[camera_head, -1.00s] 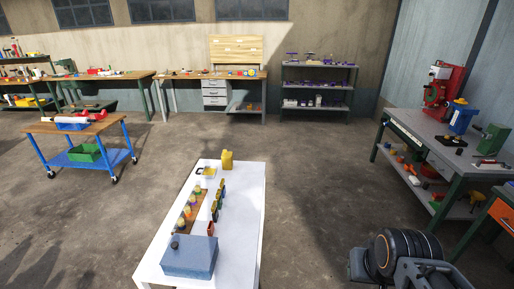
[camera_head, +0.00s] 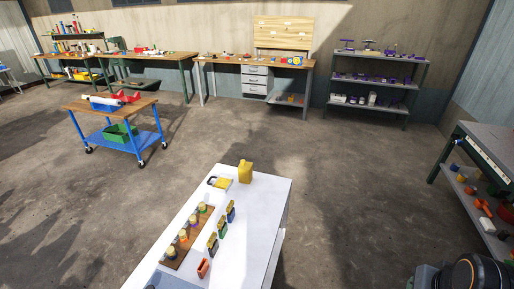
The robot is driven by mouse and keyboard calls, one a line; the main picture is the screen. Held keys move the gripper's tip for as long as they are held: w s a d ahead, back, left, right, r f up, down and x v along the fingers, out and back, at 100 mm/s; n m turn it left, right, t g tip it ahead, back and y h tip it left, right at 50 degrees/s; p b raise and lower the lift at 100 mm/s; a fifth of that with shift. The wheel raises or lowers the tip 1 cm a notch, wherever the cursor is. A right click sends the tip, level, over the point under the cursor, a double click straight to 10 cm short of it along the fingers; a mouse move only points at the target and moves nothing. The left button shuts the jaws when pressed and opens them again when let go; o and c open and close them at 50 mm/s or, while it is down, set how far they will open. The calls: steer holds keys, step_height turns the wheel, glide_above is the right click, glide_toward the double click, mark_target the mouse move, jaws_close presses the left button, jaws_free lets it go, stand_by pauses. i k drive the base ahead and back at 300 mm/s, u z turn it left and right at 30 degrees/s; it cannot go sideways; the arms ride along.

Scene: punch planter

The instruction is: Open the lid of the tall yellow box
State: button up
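My gripper's fingers are not in view. Only a dark part of my arm shows at the bottom right corner, well apart from the yellow box.
Nearer are a wooden board (camera_head: 183,245) with several pegs and small coloured boxes (camera_head: 231,211). A blue cart (camera_head: 128,138) stands left. Bare floor (camera_head: 350,180) lies right of the table.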

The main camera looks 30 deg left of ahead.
mark_target(243, 165)
steer(key=i, duration=3.25)
steer(key=u, duration=3.8)
steer(key=i, duration=0.5)
steer(key=z, duration=0.05)
